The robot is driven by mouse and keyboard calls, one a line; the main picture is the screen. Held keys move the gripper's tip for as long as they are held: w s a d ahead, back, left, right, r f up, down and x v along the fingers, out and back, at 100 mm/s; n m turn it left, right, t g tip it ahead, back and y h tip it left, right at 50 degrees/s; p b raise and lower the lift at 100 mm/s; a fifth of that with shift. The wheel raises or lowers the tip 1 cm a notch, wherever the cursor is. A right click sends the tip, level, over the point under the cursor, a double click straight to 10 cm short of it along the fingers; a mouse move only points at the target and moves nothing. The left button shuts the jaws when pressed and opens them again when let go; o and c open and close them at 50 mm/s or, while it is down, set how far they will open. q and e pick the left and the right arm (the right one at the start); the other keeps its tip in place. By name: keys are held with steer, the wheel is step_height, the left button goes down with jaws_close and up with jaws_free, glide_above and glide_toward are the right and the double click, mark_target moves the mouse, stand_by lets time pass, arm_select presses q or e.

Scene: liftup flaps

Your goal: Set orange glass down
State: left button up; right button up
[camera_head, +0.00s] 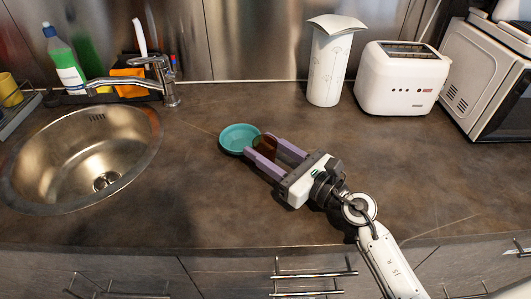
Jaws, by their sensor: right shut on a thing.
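The orange glass (264,144) shows as a dark orange-brown shape between the fingers of my right gripper (265,147). The two purple fingers are shut on it from either side. The glass is at the right edge of a teal dish (236,139) on the brown countertop and overlaps it in the picture. I cannot tell whether the glass touches the counter or the dish. My right arm comes in from the lower right. My left gripper is not in view.
A round steel sink (85,155) with a tap (160,75) is on the left. A paper towel roll (328,65), a white toaster (401,78) and a microwave (490,75) stand at the back right. The counter (180,205) is clear at front and right.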

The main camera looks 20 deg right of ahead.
steer(key=shift+f, duration=0.35)
steer(key=o, duration=1.1)
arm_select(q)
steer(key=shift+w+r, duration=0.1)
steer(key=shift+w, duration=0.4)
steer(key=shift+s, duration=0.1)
